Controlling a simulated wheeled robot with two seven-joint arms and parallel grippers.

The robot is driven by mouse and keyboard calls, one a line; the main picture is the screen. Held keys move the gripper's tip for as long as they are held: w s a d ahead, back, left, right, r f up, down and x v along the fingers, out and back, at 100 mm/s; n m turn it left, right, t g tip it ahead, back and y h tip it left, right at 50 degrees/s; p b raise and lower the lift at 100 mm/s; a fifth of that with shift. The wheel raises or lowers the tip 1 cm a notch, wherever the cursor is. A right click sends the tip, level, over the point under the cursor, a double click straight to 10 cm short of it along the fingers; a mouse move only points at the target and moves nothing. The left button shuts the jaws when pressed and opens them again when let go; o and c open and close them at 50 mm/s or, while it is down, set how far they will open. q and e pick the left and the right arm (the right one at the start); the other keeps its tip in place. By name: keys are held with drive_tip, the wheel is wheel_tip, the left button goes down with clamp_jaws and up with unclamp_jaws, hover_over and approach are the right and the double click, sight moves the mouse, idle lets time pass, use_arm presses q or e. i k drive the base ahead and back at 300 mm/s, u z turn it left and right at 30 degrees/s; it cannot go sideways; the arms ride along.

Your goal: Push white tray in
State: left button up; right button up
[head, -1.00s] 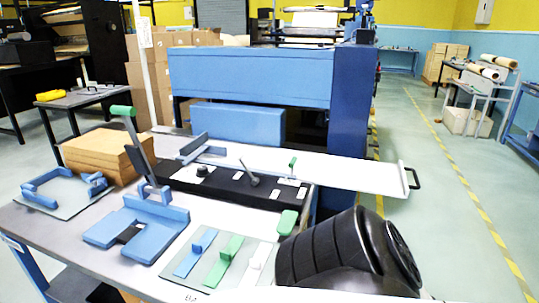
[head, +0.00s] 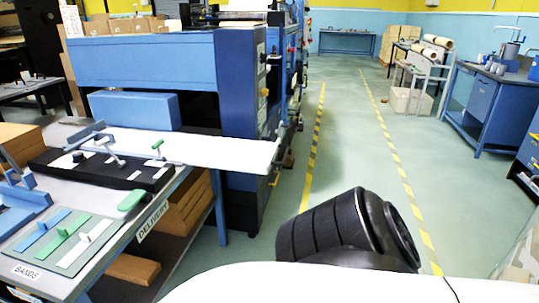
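The white tray (head: 215,150) is a long flat panel at the left of the head view. It lies beside the blue machine and sticks out to the right, past the end of the delivery table (head: 150,203). A handle (head: 275,178) shows at its right end, partly dark and hard to make out. Neither of my grippers is in view. A black ribbed part of my own body stands in the lower middle, apart from the tray in the picture.
The blue machine (head: 150,62) stands behind the tray. A black bar with levers (head: 100,170) lies in front of it. Open floor (head: 345,140) with yellow-striped lines runs to the right. A blue workbench (head: 490,105) stands at the right.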

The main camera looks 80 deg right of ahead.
sight(254, 157)
drive_tip(key=z, duration=2.15)
